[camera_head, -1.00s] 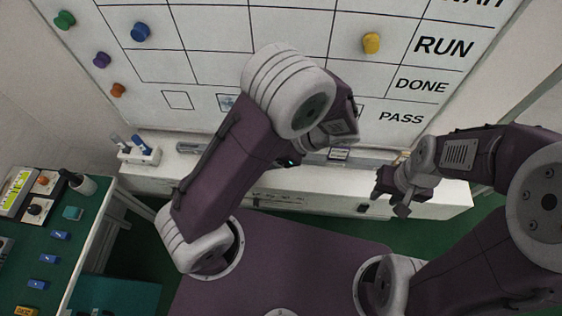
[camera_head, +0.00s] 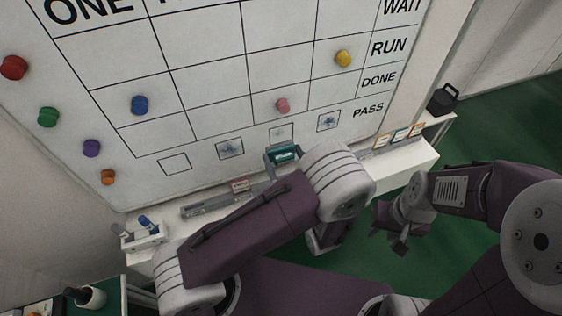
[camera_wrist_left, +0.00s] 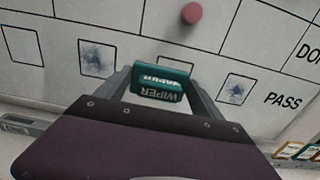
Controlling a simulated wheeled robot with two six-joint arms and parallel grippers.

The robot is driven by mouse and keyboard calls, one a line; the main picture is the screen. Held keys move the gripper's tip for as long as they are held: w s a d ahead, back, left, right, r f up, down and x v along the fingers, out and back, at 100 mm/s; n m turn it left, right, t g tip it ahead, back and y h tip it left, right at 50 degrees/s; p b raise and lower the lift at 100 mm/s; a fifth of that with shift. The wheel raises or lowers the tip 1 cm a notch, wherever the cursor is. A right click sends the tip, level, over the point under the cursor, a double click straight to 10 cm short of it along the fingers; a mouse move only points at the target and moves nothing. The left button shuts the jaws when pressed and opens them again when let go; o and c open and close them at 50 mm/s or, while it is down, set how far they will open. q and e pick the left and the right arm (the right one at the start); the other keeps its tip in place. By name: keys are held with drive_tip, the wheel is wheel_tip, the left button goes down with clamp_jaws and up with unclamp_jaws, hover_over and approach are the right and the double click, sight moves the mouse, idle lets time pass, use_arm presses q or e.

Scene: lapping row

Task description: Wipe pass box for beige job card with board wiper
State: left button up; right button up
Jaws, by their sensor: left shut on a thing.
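The green board wiper (camera_head: 283,155) is in my left gripper, whose jaws (camera_wrist_left: 160,90) are shut on it. In the left wrist view the wiper (camera_wrist_left: 158,83) lies just below the third pass box (camera_wrist_left: 175,63), overlapping its lower part; I cannot tell whether it touches the board. The visible part of that box (camera_head: 281,132) looks faintly grey. The second box (camera_head: 229,148) and fourth box (camera_head: 328,121) have dark smudges. The first box (camera_head: 173,163) looks clean. I cannot tell which card is beige. My right gripper (camera_head: 390,229) is open and empty, away from the board.
Magnets sit on the board, with a pink one (camera_head: 283,105) above the third box and a yellow one (camera_head: 343,58) farther right.

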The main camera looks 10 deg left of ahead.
sight(277, 146)
use_arm(q)
drive_tip(key=shift+w+a+r, duration=0.1)
drive_tip(key=shift+w+a, duration=1.05)
drive_tip(key=shift+a, duration=0.1)
drive_tip(key=shift+w+a, duration=0.3)
drive_tip(key=shift+w, duration=0.4)
drive_tip(key=shift+x, duration=0.85)
idle(0.5)
